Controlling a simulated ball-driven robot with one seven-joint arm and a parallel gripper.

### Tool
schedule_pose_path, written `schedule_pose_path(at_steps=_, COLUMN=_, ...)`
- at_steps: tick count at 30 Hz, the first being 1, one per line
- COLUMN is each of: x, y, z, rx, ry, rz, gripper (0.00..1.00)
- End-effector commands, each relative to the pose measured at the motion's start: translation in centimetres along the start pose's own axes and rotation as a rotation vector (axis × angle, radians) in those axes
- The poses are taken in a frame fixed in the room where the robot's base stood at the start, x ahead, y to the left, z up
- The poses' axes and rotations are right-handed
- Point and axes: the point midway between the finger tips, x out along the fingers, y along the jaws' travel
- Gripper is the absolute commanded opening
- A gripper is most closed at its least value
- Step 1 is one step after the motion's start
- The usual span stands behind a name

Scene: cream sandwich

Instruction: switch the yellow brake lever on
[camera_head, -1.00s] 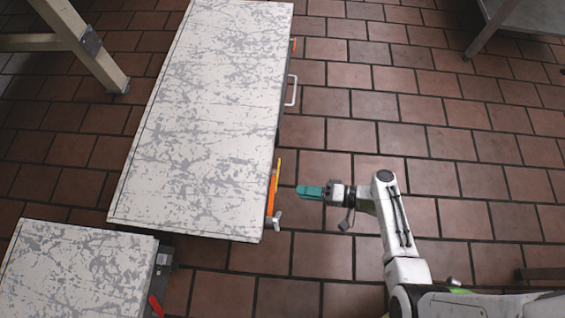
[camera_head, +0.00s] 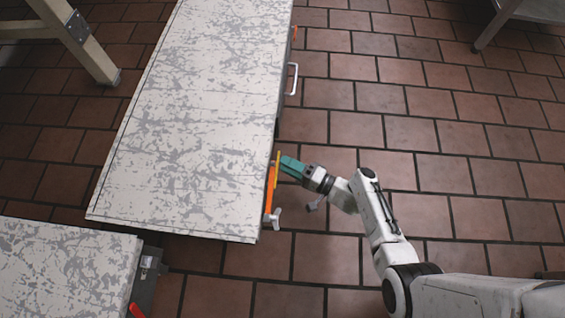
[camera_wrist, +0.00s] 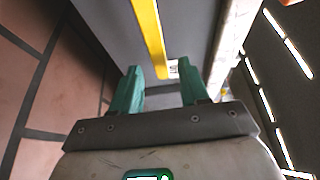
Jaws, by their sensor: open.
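The yellow brake lever (camera_head: 277,165) stands on the right side of the white scratched-top cabinet, above an orange part (camera_head: 270,187). In the wrist view the yellow lever (camera_wrist: 149,38) is a long bar running from the top edge down towards the space between my fingertips. My gripper (camera_head: 285,163) has teal fingers and is beside the lever in the head view. In the wrist view my gripper (camera_wrist: 160,75) is open, with one finger on each side of the bar's lower end. I cannot tell whether either finger touches it.
The cabinet top (camera_head: 190,120) is bare. A white handle (camera_head: 292,78) sticks out from its right side, and a grey knob (camera_head: 273,216) sits below the orange part. A second scratched-top unit (camera_head: 65,265) stands at lower left.

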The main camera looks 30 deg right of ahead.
Motion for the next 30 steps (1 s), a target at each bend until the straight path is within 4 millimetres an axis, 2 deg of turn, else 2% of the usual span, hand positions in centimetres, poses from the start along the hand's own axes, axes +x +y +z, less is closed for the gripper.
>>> schedule_pose_path(at_steps=6, x=2.1, y=0.1, z=0.0, rx=0.0, ry=-0.001, rz=0.0, gripper=0.45)
schedule_pose_path(at_steps=17, x=2.5, y=0.0, z=0.0, rx=0.001, ry=0.0, rz=0.0, gripper=0.44)
schedule_pose_path(at_steps=30, x=2.4, y=0.0, z=0.0, rx=0.001, ry=0.0, rz=0.001, gripper=0.02)
